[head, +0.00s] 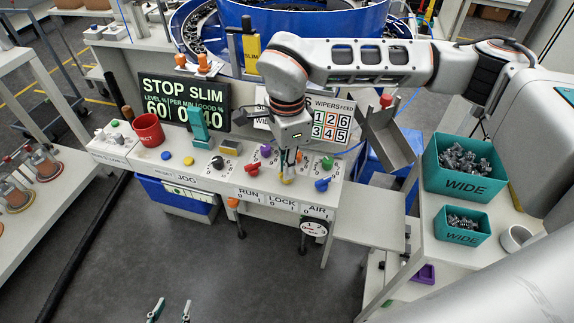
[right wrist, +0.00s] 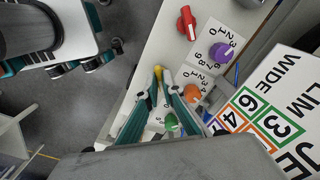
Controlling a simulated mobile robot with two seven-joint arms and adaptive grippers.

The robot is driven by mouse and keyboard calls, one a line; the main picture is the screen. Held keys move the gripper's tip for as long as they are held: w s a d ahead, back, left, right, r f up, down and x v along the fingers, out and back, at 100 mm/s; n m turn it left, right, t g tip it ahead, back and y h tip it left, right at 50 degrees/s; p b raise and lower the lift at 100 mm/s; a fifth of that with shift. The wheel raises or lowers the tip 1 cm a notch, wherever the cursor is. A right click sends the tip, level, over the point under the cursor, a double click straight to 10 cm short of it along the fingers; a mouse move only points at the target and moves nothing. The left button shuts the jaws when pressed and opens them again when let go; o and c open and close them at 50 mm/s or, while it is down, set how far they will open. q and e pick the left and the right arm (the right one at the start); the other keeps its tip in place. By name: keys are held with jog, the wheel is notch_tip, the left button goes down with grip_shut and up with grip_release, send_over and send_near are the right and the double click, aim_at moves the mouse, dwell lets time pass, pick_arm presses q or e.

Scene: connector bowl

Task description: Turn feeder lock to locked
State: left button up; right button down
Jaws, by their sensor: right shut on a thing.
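The feeder lock is a small yellow knob (head: 287,180) on the front of the console, above the LOCK 0 1 label (head: 281,200). My right gripper (head: 288,168) points down at it from above. In the right wrist view the two teal fingers of this gripper (right wrist: 161,75) converge on the yellow knob (right wrist: 158,71), shut on it. The fingers hide part of the knob, and its exact setting cannot be read. My left gripper (head: 170,311) shows only its two teal fingertips at the bottom edge of the head view, wide apart and empty over the floor.
A dark screen (head: 184,102) reads STOP SLIM. Teal WIDE bins (head: 468,184) stand at right. The floor in front is clear.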

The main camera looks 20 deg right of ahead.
jog(key=m, duration=0.9)
jog(key=shift+m, duration=0.4)
jog(key=m, duration=0.6)
jog(key=shift+b, duration=0.4)
jog(key=shift+w+m, duration=0.1)
jog(key=shift+m, duration=0.3)
jog(key=c, duration=2.2)
grip_release()
notch_tip(320, 180, up, 12)
jog(key=shift+r, duration=0.1)
